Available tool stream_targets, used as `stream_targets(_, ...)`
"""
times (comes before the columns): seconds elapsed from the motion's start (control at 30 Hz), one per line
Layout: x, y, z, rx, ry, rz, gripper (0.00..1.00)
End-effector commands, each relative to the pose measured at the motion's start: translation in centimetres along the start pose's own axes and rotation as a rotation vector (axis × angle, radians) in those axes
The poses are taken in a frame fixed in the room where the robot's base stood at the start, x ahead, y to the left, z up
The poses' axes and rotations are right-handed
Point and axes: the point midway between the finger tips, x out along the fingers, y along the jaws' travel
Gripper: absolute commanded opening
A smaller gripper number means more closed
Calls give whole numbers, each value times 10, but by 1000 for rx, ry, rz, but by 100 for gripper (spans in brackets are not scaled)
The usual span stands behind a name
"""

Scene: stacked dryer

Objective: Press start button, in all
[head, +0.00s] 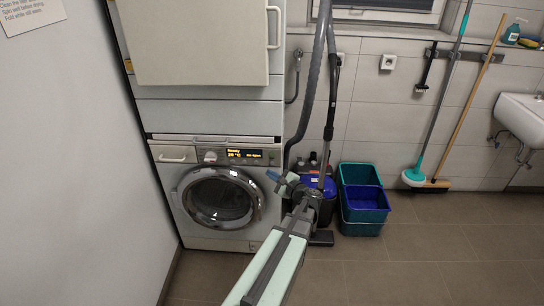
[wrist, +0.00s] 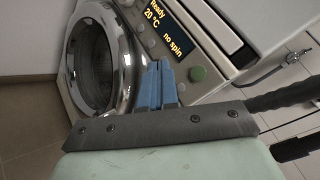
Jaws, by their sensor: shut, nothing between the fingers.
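The washing machine (head: 228,235) stands at the base of the stack, its round glass door (head: 220,200) closed. Its lit display (wrist: 166,27) reads "Ready", "20 °C" and "no spin". My gripper (head: 275,177) is in front of the machine's right side, just below the panel. In the wrist view its blue fingers (wrist: 158,86) are together and empty, pointing at the panel edge between door and button. I cannot tell whether they touch it.
The stacked dryer's open pale door panel (head: 200,40) hangs above. A vacuum cleaner (head: 318,187) with its hose and nested buckets (head: 362,172) stand right of the machine. A wall is close on the left. Floor (head: 430,250) at front right is free.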

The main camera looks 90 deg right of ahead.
Motion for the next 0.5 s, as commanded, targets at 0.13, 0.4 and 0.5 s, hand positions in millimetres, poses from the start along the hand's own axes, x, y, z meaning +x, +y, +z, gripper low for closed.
stream_targets(0.13,6,-5,-5,0,0,0,0)
stream_targets(0.4,26,-19,-20,-2,-1,1,0)
stream_targets(0.5,34,-25,-26,-2,-1,1,0)
